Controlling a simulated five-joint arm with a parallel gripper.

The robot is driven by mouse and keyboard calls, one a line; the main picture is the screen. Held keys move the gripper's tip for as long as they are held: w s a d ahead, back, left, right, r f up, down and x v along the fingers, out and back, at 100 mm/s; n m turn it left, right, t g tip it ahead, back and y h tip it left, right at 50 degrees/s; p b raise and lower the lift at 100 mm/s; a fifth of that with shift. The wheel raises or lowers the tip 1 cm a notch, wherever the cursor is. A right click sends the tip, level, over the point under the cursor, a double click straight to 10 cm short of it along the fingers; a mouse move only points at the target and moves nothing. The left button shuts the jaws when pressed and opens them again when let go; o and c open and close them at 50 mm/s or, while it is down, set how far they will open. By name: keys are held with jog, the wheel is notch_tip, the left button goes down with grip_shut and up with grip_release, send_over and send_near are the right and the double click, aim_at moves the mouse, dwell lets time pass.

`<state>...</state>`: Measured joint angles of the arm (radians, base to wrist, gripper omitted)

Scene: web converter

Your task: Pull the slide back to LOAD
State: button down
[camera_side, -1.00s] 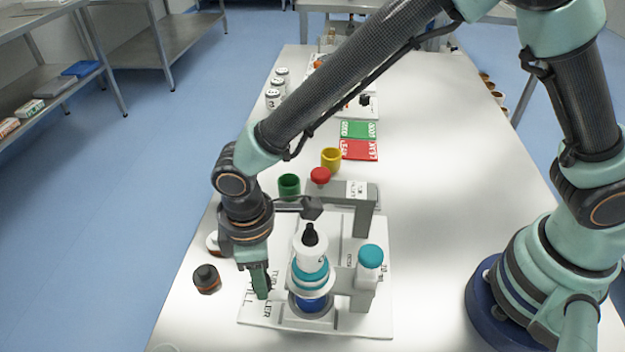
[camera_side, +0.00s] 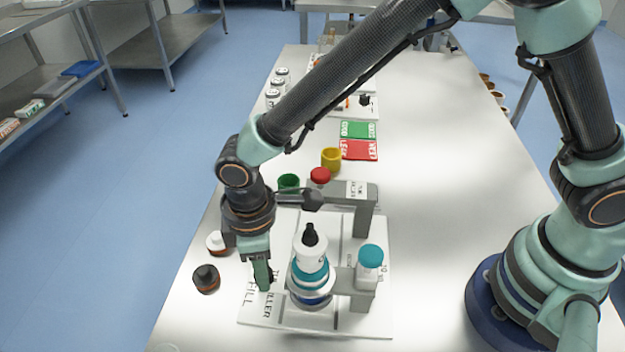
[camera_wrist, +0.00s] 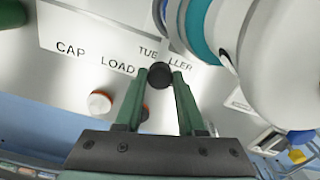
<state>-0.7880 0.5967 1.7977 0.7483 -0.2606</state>
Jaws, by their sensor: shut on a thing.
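The tube filler's white base plate (camera_side: 285,322) lies on the table, and its LOAD, CAP and FILL lettering is partly visible. The wrist view shows the plate (camera_wrist: 85,25) with CAP and LOAD beside my fingers. My gripper (camera_side: 263,284) points down at the plate's left side, beside the white bottle (camera_side: 311,258) with its black tip and teal collar. In the wrist view my gripper (camera_wrist: 160,82) is shut on a round black knob (camera_wrist: 160,74), apparently the slide's handle. The slide's body is mostly hidden by the bottle and my fingers.
A teal-capped post (camera_side: 370,257) stands right of the bottle. A dark-capped jar (camera_side: 206,278) and white-capped jar (camera_side: 215,242) stand left.

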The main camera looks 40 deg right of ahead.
jog(key=w+d, duration=0.4)
jog(key=shift+w+d, duration=0.2)
jog(key=shift+w, duration=0.05)
jog(key=c, duration=0.5)
grip_release()
jog(key=shift+r, duration=0.15)
notch_tip(320, 180, up, 12)
